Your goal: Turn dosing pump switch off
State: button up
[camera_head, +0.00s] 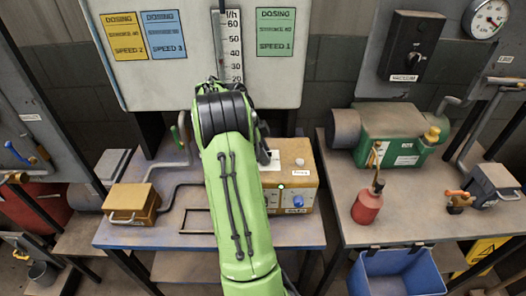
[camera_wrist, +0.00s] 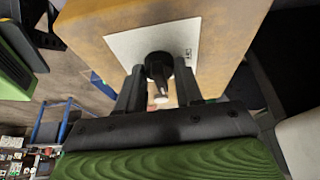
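The dosing pump is a tan-yellow box (camera_head: 306,180) on the middle table, partly hidden by my green arm in the head view. In the wrist view, a black switch knob (camera_wrist: 159,66) with a pale tip stands on a white plate (camera_wrist: 125,44) on the tan box (camera_wrist: 222,25). My gripper (camera_wrist: 160,84) has one finger on each side of the knob, very close to it. I cannot tell whether the fingers touch it. The head view hides my gripper behind the arm.
A smaller tan box (camera_head: 131,203) sits at the table's left, with pipes between. A gauge board (camera_head: 190,80) with dosing cards stands behind. On the right table are a green pump (camera_head: 388,135) and a red bottle (camera_head: 367,205); a blue crate (camera_head: 398,262) is below.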

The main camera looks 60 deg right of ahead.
jog(key=c, duration=0.3)
jog(key=n+h+b, duration=0.1)
jog(key=n+b, duration=0.2)
jog(key=b, duration=0.1)
jog(key=shift+a+f+n+t, duration=0.1)
jog(key=shift+n+t, duration=0.3)
jog(key=n+b, duration=0.1)
jog(key=n, duration=0.1)
jog(key=n+t+h+b, duration=0.1)
jog(key=n, duration=0.1)
jog(key=shift+s+n+t+b, duration=0.15)
jog(key=shift+n+t+b, duration=0.15)
jog(key=n+t, duration=0.1)
jog(key=n, duration=0.1)
jog(key=n+b, duration=0.1)
jog(key=n, duration=0.1)
jog(key=shift+s+a+n+t+h, duration=0.1)
jog(key=shift+s+n+t+h, duration=0.05)
jog(key=shift+n+t+h, duration=0.2)
jog(key=shift+s+n+t, duration=0.1)
jog(key=shift+n+t, duration=0.85)
jog(key=shift+n, duration=1.5)
